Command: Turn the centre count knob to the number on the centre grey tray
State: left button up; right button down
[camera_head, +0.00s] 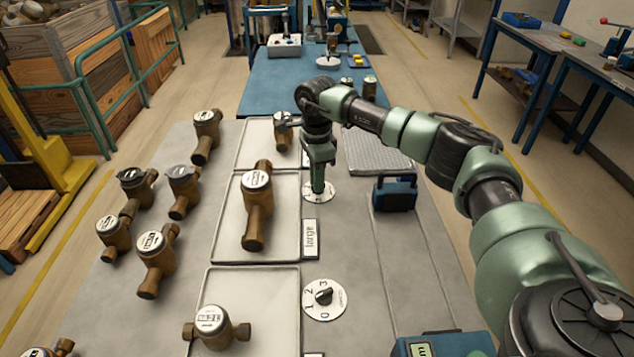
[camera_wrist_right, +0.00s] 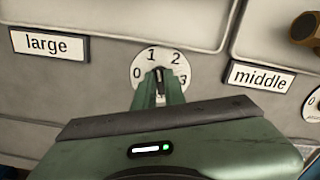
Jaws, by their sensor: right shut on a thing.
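The centre grey tray (camera_head: 228,247) bears one brass meter (camera_head: 257,205) with a white round face. To its right stands the "large" label (camera_head: 310,238). The centre count knob's white dial (camera_head: 318,197) lies above that label in the head view, partly covered by my right gripper (camera_head: 318,188). In the right wrist view the dial (camera_wrist_right: 138,86) shows 0, 1, 2 and 3. My right gripper (camera_wrist_right: 160,82) is shut on the dark knob (camera_wrist_right: 160,73), pointing down at it. The fingers hide much of the knob, so I cannot tell its exact setting. My left gripper is out of view.
A near tray (camera_head: 205,290) and a far tray (camera_head: 242,150) each hold a meter. A near dial (camera_head: 325,312) has its own knob. Several loose meters stand at the left. A blue-black box (camera_head: 395,195) stands right of my gripper, close to my arm.

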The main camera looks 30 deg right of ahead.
jog(key=shift+n, duration=1.1)
jog(key=c, duration=1.5)
grip_release()
notch_tip(320, 180, up, 8)
jog(key=shift+f+b, duration=0.1)
jog(key=shift+b, duration=0.8)
jog(key=shift+a+f, duration=0.1)
